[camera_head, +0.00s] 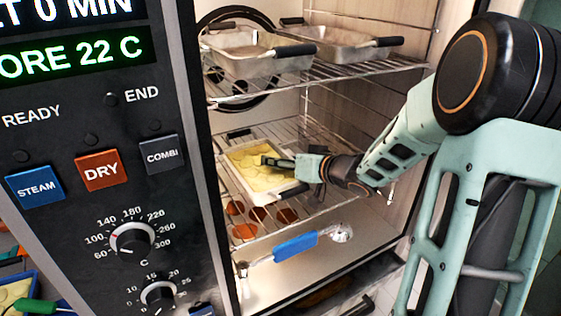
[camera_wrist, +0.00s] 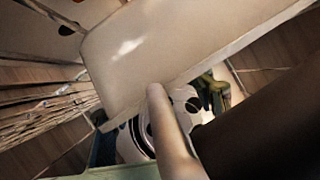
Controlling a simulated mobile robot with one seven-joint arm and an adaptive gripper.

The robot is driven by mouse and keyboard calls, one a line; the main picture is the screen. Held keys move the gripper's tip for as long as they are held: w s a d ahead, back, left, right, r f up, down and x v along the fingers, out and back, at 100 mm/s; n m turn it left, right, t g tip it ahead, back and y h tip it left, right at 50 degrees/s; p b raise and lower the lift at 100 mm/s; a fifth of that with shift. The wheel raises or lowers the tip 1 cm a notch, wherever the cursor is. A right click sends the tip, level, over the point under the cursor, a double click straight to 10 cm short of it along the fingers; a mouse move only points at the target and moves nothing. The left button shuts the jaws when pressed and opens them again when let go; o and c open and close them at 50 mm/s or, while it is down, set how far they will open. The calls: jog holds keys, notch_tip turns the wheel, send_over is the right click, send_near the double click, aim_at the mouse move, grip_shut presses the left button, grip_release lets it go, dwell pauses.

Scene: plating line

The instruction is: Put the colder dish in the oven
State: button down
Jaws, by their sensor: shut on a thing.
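The oven (camera_head: 325,120) stands open, with a wire upper rack (camera_head: 345,72) and a wire lower rack (camera_head: 330,195). A pale dish with a yellow, sliced-looking filling (camera_head: 258,165) is at the lower rack; whether it rests fully on the wires is unclear. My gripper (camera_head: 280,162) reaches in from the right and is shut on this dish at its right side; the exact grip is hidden. The wrist view shows a large pale surface, likely the dish (camera_wrist: 170,45), close up. A second dish with yellow filling (camera_head: 14,293) is partly visible at the lower left, outside the oven.
Two metal pans (camera_head: 250,66) (camera_head: 342,50) with black handles occupy the upper rack. A green-handled tool (camera_head: 38,306) touches the outside dish.

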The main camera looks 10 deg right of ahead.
jog(key=c, duration=0.9)
grip_release()
jog(key=shift+s+d+r, duration=0.15)
jog(key=shift+s+d, duration=0.1)
jog(key=shift+s, duration=0.05)
jog(key=p+v, duration=0.1)
jog(key=v, duration=1)
jog(key=shift+s, duration=0.15)
